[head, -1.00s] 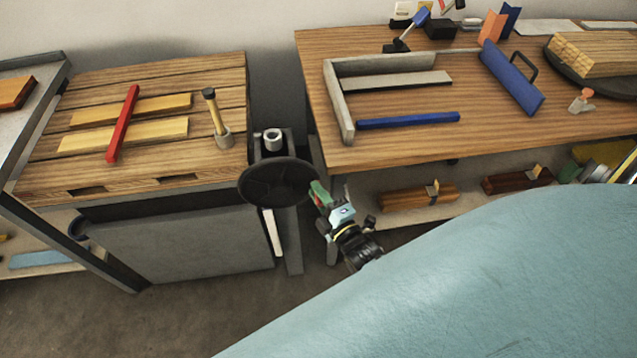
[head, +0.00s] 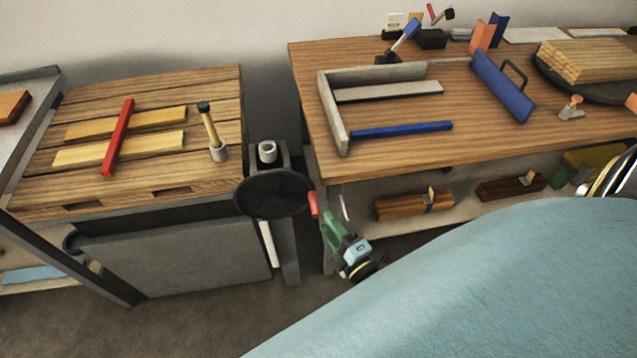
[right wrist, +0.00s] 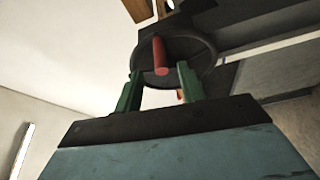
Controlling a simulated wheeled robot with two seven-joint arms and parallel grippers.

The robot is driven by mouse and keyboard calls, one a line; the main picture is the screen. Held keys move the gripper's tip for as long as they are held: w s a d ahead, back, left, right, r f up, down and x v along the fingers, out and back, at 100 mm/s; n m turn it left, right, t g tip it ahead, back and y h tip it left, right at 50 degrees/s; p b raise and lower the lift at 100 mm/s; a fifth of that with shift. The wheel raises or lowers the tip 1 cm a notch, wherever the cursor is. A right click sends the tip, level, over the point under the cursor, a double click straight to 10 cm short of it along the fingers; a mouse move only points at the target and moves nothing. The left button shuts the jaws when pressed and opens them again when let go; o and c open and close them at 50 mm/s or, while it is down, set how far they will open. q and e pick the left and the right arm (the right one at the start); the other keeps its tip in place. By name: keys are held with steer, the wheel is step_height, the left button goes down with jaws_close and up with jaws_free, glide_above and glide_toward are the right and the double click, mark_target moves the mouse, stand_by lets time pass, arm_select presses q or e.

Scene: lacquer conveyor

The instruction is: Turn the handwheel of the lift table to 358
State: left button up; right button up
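The black handwheel (head: 272,192) is at the right side of the slatted wooden lift table (head: 228,110), in the middle of the head view. Its red handle (head: 313,205) sticks out at the wheel's right edge. The wheel (right wrist: 205,62) and red handle (right wrist: 160,58) also show in the right wrist view. My right gripper (head: 325,222) has green fingers pointing up at the handle. In the right wrist view the fingers of this gripper (right wrist: 159,70) are apart, with the handle showing between them; contact cannot be told. My left gripper is not in view. No readable number shows.
A wooden workbench (head: 400,130) stands close on the right, with wood blocks on its lower shelf. A red bar (head: 118,138), yellow slats and a mallet (head: 211,130) lie or stand on the lift table. There is a narrow floor gap between the two tables.

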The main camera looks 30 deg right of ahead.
steer(key=s, duration=0.6)
steer(key=shift+f, duration=0.15)
steer(key=shift+s, duration=0.1)
steer(key=s+a+f+m+g+y, duration=0.1)
steer(key=s+f+m+g, duration=0.25)
steer(key=f, duration=0.55)
steer(key=s+a+f+m+g, duration=0.25)
steer(key=s+f+g, duration=0.2)
steer(key=f, duration=0.55)
steer(key=s+d+f+m+g, duration=0.1)
steer(key=s+f+m+g, duration=0.2)
steer(key=s, duration=0.6)
steer(key=s+d+f+m+g+h, duration=0.1)
steer(key=s+d+f+m+g, duration=0.1)
steer(key=s+f+m+g, duration=0.2)
steer(key=s+f+g, duration=0.2)
steer(key=s+f, duration=0.2)
steer(key=shift+s+m, duration=0.3)
steer(key=shift+s, duration=0.1)
steer(key=shift+d, duration=0.1)
